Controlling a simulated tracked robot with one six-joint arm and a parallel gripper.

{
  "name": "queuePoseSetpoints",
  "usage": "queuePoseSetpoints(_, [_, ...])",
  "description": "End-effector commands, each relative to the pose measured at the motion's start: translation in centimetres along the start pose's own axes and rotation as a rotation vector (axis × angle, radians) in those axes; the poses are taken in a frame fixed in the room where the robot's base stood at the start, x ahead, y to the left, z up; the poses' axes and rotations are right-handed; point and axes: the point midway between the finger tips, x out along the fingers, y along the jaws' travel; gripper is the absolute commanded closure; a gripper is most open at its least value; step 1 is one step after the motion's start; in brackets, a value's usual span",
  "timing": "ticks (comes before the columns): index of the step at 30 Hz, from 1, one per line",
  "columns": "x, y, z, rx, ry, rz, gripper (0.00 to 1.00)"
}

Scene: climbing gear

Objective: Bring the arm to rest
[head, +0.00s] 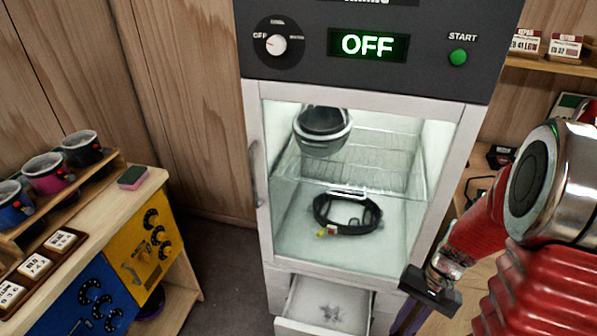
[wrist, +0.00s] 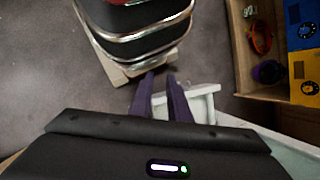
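My arm comes in from the right of the head view, red with a large silver joint. My gripper (head: 430,290) is the dark part at its lower end, in front of the cabinet's lower right corner; its fingers are hard to make out there. In the wrist view, the two dark purple fingers of my gripper (wrist: 160,80) are a little apart with nothing between them. They point down past the open white drawer (wrist: 196,102), which also shows in the head view (head: 290,325).
The cabinet (head: 249,120) has a display reading OFF and a closed glass door, with a helmet (head: 322,130) and a dark looped item (head: 345,214) inside. A shelf unit (head: 150,190) with mugs stands left. Bare floor (head: 215,260) lies between them.

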Motion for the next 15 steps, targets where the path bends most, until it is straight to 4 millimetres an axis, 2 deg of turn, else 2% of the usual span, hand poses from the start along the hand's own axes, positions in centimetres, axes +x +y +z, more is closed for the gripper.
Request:
queuePoseSetpoints(3, [-1.8, -0.6, 0.8, -0.036, 0.057, 0.032, 0.84])
queuePoseSetpoints(15, [-6.9, -2.3, 3.9, -0.153, 0.238, 0.119, 0.84])
